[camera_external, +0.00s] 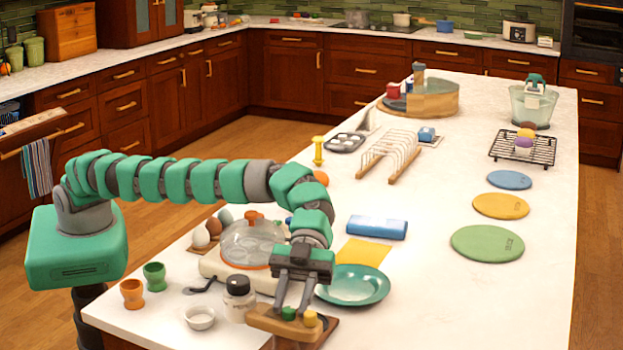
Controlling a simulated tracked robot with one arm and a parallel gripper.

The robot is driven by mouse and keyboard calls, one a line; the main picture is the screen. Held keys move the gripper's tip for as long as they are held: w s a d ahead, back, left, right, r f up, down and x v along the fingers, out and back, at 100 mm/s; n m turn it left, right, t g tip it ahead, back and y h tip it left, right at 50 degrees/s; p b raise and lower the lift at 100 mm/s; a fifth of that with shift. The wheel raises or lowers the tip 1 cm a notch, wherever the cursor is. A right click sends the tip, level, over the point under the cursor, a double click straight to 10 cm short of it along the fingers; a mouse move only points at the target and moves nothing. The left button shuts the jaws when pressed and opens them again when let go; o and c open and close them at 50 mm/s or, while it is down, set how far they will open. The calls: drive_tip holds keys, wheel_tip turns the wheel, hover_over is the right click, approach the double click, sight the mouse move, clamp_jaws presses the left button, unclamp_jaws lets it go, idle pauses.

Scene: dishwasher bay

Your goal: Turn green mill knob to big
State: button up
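A wooden mill block (268,322) sits near the front edge of the white counter, with a green knob (288,314) and a yellow knob (310,318) on its top. My gripper (290,308) points down from above, with its two fingers spread apart. The green knob shows low between the fingertips, and the yellow knob is just right of the right finger. I see a gap around the green knob, but cannot tell whether a finger touches it. Any size marks on the mill are too small to read.
Left of the mill stand a dark-lidded jar (238,298) and a small white bowl (200,317). A teal plate (353,287) lies close on the right. A glass-lidded pan (252,245) stands behind. The counter's right front is clear.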

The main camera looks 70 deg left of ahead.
clamp_jaws()
drive_tip(key=b, duration=0.3)
drive_tip(key=shift+d+f+n+b, duration=0.1)
drive_tip(key=shift+f+n+b, duration=0.05)
drive_tip(key=shift+n+b, duration=0.2)
drive_tip(key=shift+t+h+b, duration=0.3)
drive_tip(key=shift+b, duration=0.65)
drive_tip(key=shift+s+b, duration=0.1)
drive_tip(key=shift+b, duration=0.8)
drive_tip(key=shift+n+t+b, duration=0.3)
drive_tip(key=shift+n+b, duration=0.05)
drive_tip(key=shift+b, duration=0.75)
unclamp_jaws()
drive_tip(key=shift+s, duration=0.1)
